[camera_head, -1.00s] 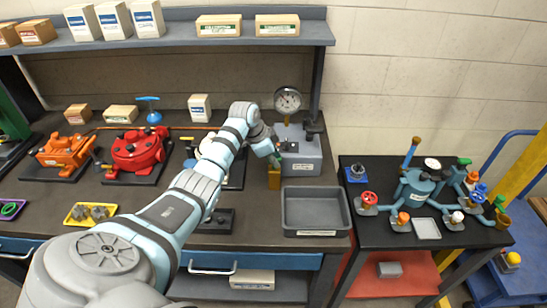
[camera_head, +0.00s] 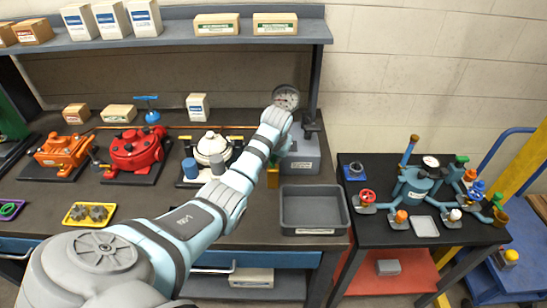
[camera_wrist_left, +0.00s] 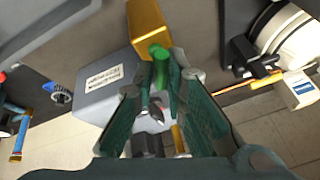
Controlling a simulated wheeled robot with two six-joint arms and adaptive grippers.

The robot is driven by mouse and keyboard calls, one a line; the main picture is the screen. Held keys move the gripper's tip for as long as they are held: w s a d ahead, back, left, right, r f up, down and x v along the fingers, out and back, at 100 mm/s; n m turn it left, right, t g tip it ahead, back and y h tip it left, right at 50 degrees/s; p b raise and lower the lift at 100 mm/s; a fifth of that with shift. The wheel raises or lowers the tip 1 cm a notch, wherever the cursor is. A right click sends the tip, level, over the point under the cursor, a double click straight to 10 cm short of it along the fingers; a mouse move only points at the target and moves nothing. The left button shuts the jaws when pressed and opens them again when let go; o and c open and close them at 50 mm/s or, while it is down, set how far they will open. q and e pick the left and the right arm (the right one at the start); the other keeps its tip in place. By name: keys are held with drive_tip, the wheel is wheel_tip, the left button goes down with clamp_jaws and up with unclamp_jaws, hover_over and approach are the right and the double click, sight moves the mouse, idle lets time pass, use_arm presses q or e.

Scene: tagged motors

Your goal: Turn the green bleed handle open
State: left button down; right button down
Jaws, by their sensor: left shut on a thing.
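The green bleed handle (camera_wrist_left: 158,54) shows in the left wrist view, beside a brass-coloured block (camera_wrist_left: 148,24) and a grey gauge box (camera_wrist_left: 112,88) with a white label. My left gripper (camera_wrist_left: 163,66) is shut on the handle, its green-grey fingers on either side. In the head view the handle and my left gripper's fingertips are hidden behind my left arm. The grey box (camera_head: 303,166) stands at the bench's back right with a round dial gauge (camera_head: 286,98) above it. My right gripper is in neither view.
An empty grey tray (camera_head: 313,231) lies in front of the box. Red (camera_head: 137,150), orange (camera_head: 61,153) and white (camera_head: 210,147) motors stand left along the bench. A second table (camera_head: 385,240) with a blue valve assembly (camera_head: 415,185) stands right. A shelf (camera_head: 180,43) hangs above.

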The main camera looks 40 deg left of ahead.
use_arm(q)
drive_tip(key=shift+w+r+n+g+y, duration=0.1)
drive_tip(key=shift+n+g+y, duration=0.25)
drive_tip(key=shift+n, duration=0.65)
drive_tip(key=shift+w+n+g+y, duration=0.1)
drive_tip(key=shift+n+g+y, duration=0.2)
drive_tip(key=shift+n, duration=0.7)
drive_tip(key=shift+s, duration=0.1)
drive_tip(key=c, duration=1.7)
unclamp_jaws()
drive_tip(key=shift+a, duration=0.15)
drive_tip(key=v, duration=1.1)
drive_tip(key=shift+r, duration=0.4)
drive_tip(key=shift+s+f, duration=0.1)
